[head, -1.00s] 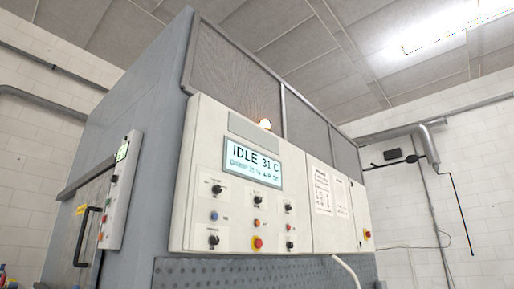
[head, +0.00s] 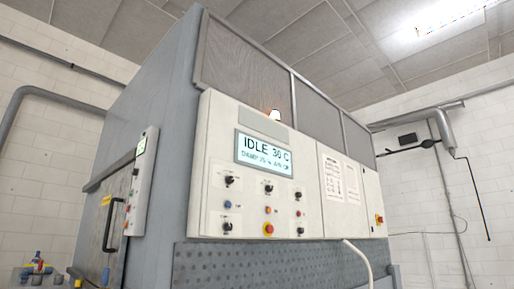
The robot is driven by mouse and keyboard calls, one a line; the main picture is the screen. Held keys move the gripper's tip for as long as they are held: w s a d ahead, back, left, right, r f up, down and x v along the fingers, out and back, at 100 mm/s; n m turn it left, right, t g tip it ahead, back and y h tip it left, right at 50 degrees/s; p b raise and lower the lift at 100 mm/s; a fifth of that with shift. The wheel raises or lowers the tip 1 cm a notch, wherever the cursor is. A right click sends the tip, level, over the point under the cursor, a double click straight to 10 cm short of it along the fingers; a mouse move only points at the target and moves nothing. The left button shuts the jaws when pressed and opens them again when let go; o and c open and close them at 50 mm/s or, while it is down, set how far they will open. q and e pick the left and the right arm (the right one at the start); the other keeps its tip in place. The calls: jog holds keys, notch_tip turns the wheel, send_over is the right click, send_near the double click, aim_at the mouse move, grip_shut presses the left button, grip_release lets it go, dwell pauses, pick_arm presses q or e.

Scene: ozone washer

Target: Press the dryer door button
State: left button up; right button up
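The large grey machine (head: 160,110) stands ahead with a white control panel (head: 310,195) on its front. The panel display (head: 264,155) reads IDLE 30 C. Below it are black knobs, small blue and orange-red buttons, and a red button on a yellow base (head: 268,229). On the left side face is a door (head: 92,235) with a black handle (head: 113,225). Beside the door is a narrow white side panel (head: 141,180) with a small green display and small controls near its lower end. Which control is the dryer door button cannot be told. Neither gripper is in view.
Grey pipes run along the left wall (head: 25,95) and right wall (head: 445,135). A white hose (head: 358,262) hangs below the control panel. Small coloured bottles (head: 38,265) stand at the lower left.

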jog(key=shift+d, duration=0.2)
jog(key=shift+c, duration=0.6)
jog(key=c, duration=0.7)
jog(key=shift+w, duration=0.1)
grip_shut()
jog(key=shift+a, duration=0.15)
